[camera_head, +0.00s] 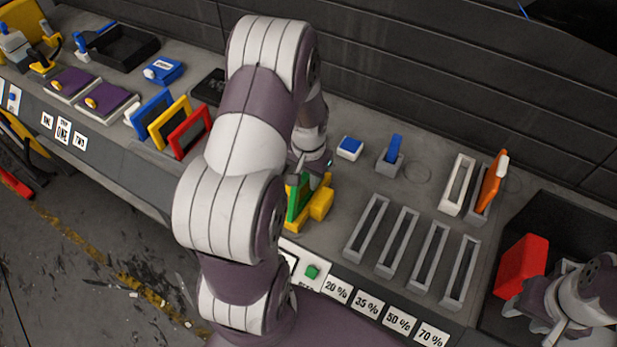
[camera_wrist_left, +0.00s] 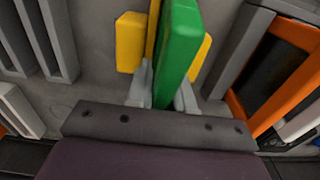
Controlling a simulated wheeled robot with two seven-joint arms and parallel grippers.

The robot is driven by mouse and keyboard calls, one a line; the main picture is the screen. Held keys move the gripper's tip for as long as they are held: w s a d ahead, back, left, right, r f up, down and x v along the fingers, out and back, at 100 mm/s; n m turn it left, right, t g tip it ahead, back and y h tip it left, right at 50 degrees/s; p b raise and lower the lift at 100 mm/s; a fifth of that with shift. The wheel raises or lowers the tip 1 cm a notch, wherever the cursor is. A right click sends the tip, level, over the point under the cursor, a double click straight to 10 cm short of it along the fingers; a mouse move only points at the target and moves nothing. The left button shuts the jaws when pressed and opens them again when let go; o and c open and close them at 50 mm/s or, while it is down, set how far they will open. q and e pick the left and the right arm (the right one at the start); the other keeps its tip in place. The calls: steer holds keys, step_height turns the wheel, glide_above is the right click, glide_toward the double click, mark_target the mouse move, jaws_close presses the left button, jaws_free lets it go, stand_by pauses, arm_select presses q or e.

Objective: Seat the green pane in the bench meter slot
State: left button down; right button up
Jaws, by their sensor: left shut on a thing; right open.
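The green pane (camera_head: 299,197) is upright at the yellow bench meter (camera_head: 320,204), in the middle of the bench. My left gripper (camera_head: 304,172) is shut on the pane from above. In the left wrist view the green pane (camera_wrist_left: 180,48) stands between the two pale fingers, with yellow meter blocks (camera_wrist_left: 130,42) on both sides of it. My left arm hides part of the meter, and the pane covers the slot, so I cannot tell how deep it sits. My right gripper (camera_head: 516,300) is open at the lower right, near a red block (camera_head: 522,265).
Several empty grey slots (camera_head: 408,238) stand right of the meter behind percent labels. An orange pane (camera_head: 492,182) stands in a holder at the back right, beside a white-topped slot (camera_head: 457,184). Blue, yellow and red frames (camera_head: 190,131) stand left of my arm. A blue piece (camera_head: 395,149) stands behind the meter.

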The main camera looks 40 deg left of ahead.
arm_select(q)
steer(key=c, duration=1.1)
jaws_free()
steer(key=shift+s+d+f, duration=0.1)
steer(key=shift+s+f, duration=0.3)
steer(key=shift+s, duration=0.1)
steer(key=shift+o, duration=0.5)
steer(key=shift+w, duration=0.15)
steer(key=shift+w+r, duration=0.1)
steer(key=shift+r, duration=0.15)
steer(key=r+b, duration=0.1)
steer(key=r, duration=0.4)
steer(key=r+b, duration=0.1)
steer(key=r, duration=0.5)
steer(key=shift+d+r, duration=0.2)
steer(key=shift+r, duration=0.1)
steer(key=s+d+f, duration=0.1)
steer(key=s+d, duration=0.2)
steer(key=d, duration=0.3)
steer(key=s+d+f+m+t, duration=0.1)
steer(key=s+d, duration=0.3)
steer(key=d, duration=0.2)
steer(key=shift+f, duration=0.2)
